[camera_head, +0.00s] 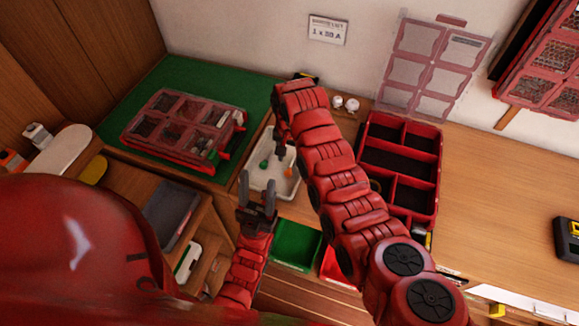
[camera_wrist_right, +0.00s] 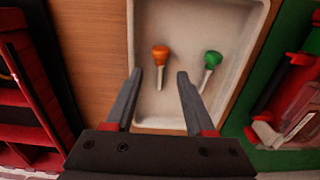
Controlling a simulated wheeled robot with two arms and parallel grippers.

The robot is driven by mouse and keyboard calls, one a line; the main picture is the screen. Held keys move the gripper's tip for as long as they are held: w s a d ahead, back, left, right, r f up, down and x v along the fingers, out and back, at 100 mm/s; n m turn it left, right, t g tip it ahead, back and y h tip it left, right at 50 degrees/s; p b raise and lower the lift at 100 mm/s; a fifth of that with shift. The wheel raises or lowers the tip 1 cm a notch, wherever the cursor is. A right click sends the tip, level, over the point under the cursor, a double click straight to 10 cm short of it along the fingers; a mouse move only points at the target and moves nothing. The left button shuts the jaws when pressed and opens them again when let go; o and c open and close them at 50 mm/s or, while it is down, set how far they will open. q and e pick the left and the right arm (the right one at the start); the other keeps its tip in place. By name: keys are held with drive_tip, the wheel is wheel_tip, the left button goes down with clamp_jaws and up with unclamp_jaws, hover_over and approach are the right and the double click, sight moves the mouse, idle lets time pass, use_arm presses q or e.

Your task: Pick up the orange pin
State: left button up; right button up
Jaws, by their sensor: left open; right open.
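The orange pin (camera_wrist_right: 160,55) lies in the white tray (camera_wrist_right: 225,108), its round head away from me and its pale shaft towards me. It also shows as a small orange spot in the head view (camera_head: 288,172). A green pin (camera_wrist_right: 210,60) lies to its right in the right wrist view. My right gripper (camera_wrist_right: 160,73) is open and empty, with the orange pin in line with the gap between its fingers. In the head view my right gripper (camera_head: 279,150) points down over the tray. My left gripper (camera_head: 257,182) is open and empty near the tray's front edge.
A red compartment box (camera_head: 433,168) stands right of the tray, partly behind my right arm. A lidded red organizer (camera_head: 180,125) sits on the green mat (camera_head: 195,75) at left. A green bin (camera_head: 296,245) is below the counter. The counter at right is mostly clear.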

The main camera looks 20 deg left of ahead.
sight(289, 168)
drive_tip(key=shift+s+f+p, duration=0.15)
drive_tip(key=shift+f+p, duration=0.5)
drive_tip(key=shift+f, duration=1.5)
clamp_jaws()
